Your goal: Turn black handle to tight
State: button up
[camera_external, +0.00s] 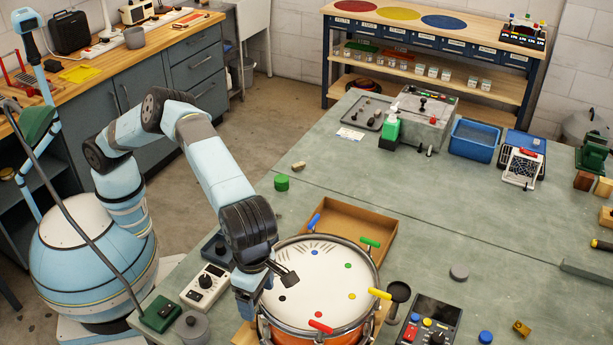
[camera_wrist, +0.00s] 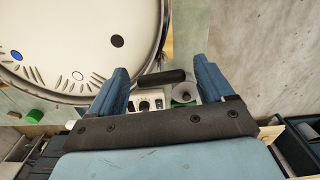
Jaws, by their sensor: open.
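The black handle (camera_wrist: 162,78) shows in the wrist view as a short dark bar lying across the picture at the drum's rim. The drum (camera_external: 300,265) has a white head and an orange shell; its head also fills the upper left of the wrist view (camera_wrist: 70,30). My gripper (camera_wrist: 160,75) is open, with one blue finger at each side of the handle and gaps between them. I cannot tell whether the fingers are level with it. In the external view my gripper (camera_external: 250,285) is at the drum's left edge and hides the black handle.
Blue (camera_external: 313,221), green (camera_external: 370,242), yellow (camera_external: 380,293) and red (camera_external: 320,326) handles stand around the rim. A white control box (camera_external: 207,287) and a grey lidded pot (camera_external: 191,328) are left of the drum. A cardboard tray (camera_external: 345,217) lies behind it.

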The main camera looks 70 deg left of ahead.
notch_tip(320, 180, up, 13)
dwell(0.5)
jog(key=shift+r, duration=0.1)
dwell(0.5)
